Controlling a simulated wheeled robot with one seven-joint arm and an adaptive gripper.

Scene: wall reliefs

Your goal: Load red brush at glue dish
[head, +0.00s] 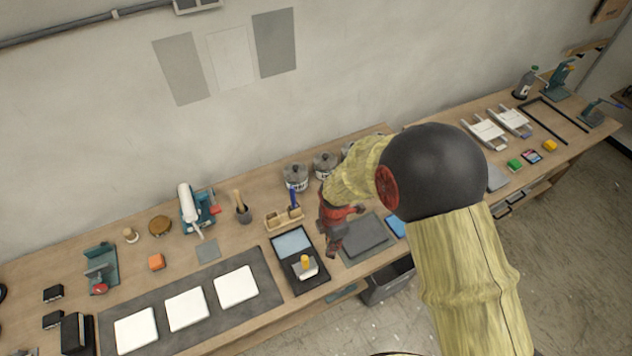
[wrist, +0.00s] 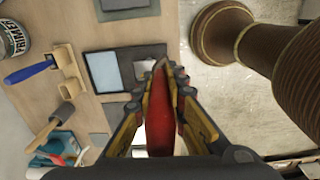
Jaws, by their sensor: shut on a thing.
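My gripper (head: 334,246) hangs over the bench, just right of a black tray (head: 279,262) with a pale blue flat area. The tray may be the glue dish; I cannot tell surely. It also shows beyond the fingertips in the wrist view (wrist: 86,69). In the wrist view, my gripper (wrist: 160,78) is shut on a long red piece, seemingly the red brush (wrist: 163,118). Its bristles are not clearly seen. A white block with a yellow knob (head: 306,267) sits at the tray's near end.
A wooden rack (head: 284,218) holding a blue-handled brush (head: 294,198) stands behind the tray. Metal cans (head: 296,177) stand at the back. A dark mat (head: 256,307) with white tiles (head: 236,286) lies left. A grey slab (head: 364,236) lies right of my gripper.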

